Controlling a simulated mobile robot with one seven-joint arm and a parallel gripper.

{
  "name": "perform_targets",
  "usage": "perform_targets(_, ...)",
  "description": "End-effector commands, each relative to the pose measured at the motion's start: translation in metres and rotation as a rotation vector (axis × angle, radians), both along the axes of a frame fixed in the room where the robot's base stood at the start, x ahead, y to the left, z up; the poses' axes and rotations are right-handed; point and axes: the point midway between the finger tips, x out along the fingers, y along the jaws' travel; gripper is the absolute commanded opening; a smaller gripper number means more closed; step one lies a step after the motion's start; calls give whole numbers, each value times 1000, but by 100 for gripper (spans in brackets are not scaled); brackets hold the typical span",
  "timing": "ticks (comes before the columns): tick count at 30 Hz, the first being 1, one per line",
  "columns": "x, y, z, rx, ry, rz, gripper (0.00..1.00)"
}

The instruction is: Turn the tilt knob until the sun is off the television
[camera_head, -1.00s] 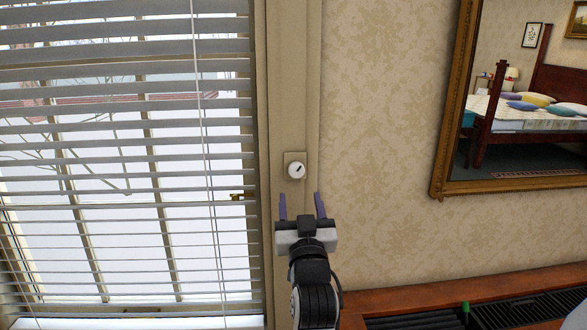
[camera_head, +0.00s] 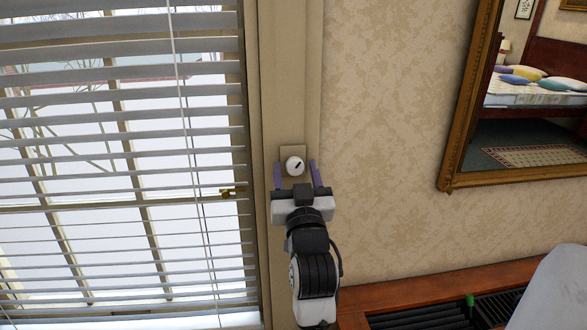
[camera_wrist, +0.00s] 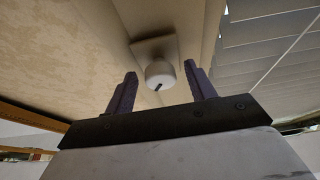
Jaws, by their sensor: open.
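The tilt knob (camera_head: 293,165) is a small round white knob with a dark pointer mark, on a beige plate (camera_head: 292,150) fixed to the window frame. In the head view its mark slants up to the right. My gripper (camera_head: 297,175) is open, its two purple fingers pointing up, one on each side of the knob in that view. In the wrist view the knob (camera_wrist: 160,74) shows between and beyond the fingertips (camera_wrist: 163,80); I see no finger touching it. The blind (camera_head: 120,150) has its slats open, with bright light between them. The television is not in view.
A brass window catch (camera_head: 232,192) is left of my gripper. A gilt-framed mirror (camera_head: 450,150) hangs at right, reflecting a bed. Below is a wooden ledge (camera_head: 400,300) with dark grilles and a green-topped item (camera_head: 469,299). The wall between knob and mirror is bare.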

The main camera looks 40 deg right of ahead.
Motion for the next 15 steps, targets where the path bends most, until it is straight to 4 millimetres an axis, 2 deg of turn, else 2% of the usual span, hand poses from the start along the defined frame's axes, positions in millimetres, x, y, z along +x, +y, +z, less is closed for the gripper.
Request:
perform_targets(7, 0, 0, 0, 0, 0, 0, 55)
perform_targets(15, 0, 0, 0, 0, 0, 0, 21)
